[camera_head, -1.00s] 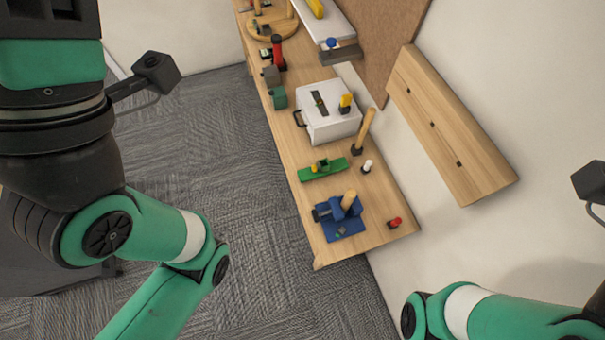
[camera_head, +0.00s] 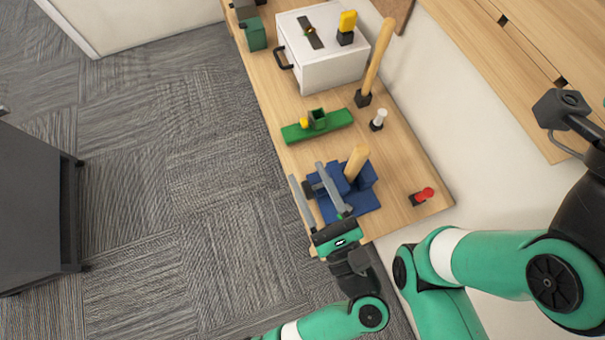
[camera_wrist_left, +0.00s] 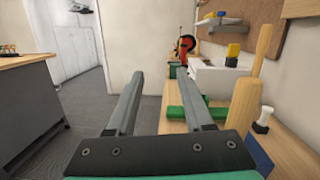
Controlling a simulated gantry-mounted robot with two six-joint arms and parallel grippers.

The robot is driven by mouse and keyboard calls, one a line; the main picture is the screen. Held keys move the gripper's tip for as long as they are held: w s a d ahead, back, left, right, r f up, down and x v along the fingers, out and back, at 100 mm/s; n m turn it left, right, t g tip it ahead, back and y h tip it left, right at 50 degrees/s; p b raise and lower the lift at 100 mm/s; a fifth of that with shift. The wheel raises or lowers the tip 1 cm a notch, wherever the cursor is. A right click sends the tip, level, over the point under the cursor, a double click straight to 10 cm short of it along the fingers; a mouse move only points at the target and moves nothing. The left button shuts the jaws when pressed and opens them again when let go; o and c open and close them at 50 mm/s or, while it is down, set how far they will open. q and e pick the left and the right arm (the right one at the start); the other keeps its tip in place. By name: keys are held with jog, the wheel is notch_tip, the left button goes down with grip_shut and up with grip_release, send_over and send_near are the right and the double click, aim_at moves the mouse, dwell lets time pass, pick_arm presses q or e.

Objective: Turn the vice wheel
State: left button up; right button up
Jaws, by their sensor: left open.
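The blue vice (camera_head: 362,198) stands at the near end of the wooden bench, with a wooden handle (camera_head: 356,162) rising from it. A dark round part (camera_head: 313,186), perhaps the wheel, shows at its left side, partly hidden by my gripper. My left gripper (camera_head: 307,172) is open, with its two grey fingers by the vice's left side; I cannot tell whether they touch it. In the left wrist view the space between the fingers (camera_wrist_left: 160,73) is empty, and a bit of the blue vice (camera_wrist_left: 258,154) shows at lower right. My right gripper is out of view.
A green block tool (camera_head: 317,126), a white box (camera_head: 325,62) with a black handle, a white-topped peg (camera_head: 378,120) and a red knob (camera_head: 424,195) stand on the bench. A dark cabinet (camera_head: 38,205) stands far left.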

pick_arm(q)
jog(key=m+g+h+b, duration=0.1)
jog(key=m+h+b, duration=0.1)
send_near(305, 182)
jog(key=shift+s+f, duration=0.15)
jog(key=shift+f, duration=0.05)
jog(key=shift+r, duration=0.15)
jog(key=b+x, duration=0.1)
jog(key=x, duration=1)
jog(key=shift+w+a+r, duration=0.1)
jog(key=shift+w, duration=0.3)
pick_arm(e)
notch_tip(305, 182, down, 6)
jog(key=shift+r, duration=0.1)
pick_arm(q)
grip_shut()
